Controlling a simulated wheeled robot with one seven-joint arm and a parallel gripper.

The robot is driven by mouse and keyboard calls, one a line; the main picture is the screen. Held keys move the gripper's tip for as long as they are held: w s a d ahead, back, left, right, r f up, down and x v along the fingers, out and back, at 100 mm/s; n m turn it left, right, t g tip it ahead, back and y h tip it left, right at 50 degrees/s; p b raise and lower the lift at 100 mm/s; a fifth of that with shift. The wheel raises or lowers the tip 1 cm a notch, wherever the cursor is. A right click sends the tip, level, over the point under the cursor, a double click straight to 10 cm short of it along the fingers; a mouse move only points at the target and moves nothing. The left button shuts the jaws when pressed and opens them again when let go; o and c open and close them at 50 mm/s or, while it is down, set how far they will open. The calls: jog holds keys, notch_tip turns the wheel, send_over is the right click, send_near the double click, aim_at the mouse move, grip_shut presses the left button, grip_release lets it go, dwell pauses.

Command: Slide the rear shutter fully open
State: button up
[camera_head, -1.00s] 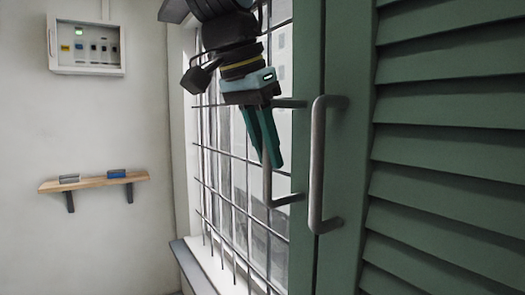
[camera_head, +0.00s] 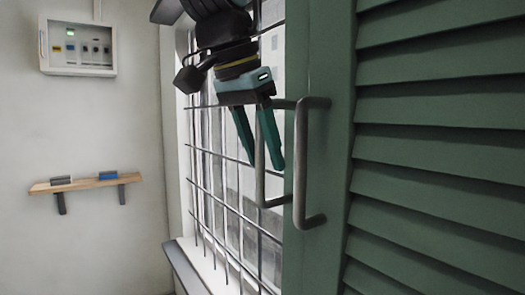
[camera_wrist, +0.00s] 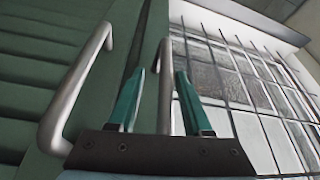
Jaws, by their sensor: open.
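The green louvred shutter (camera_head: 440,150) fills the right of the head view, with a grey bar handle (camera_head: 313,165) on its edge. A second, rear bar handle (camera_head: 261,150) stands just behind it, in front of the barred window; the rear shutter's panel is mostly hidden. My gripper (camera_head: 263,165) hangs point down at this rear handle, its teal fingers spread. In the wrist view, the rear handle (camera_wrist: 165,90) runs between the open fingers (camera_wrist: 161,72), with no clear grip on it. The front handle (camera_wrist: 75,95) is left of the fingers there.
Window bars (camera_head: 215,150) lie just left of and behind my gripper, above a sill (camera_head: 190,268). A wooden shelf (camera_head: 85,184) with small items and a switch box (camera_head: 78,46) are on the left wall. The space before that wall is clear.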

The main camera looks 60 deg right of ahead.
jog(key=shift+r, duration=0.1)
jog(key=b+v, duration=0.1)
jog(key=v, duration=0.9)
jog(key=shift+r, duration=0.3)
jog(key=shift+a, duration=0.1)
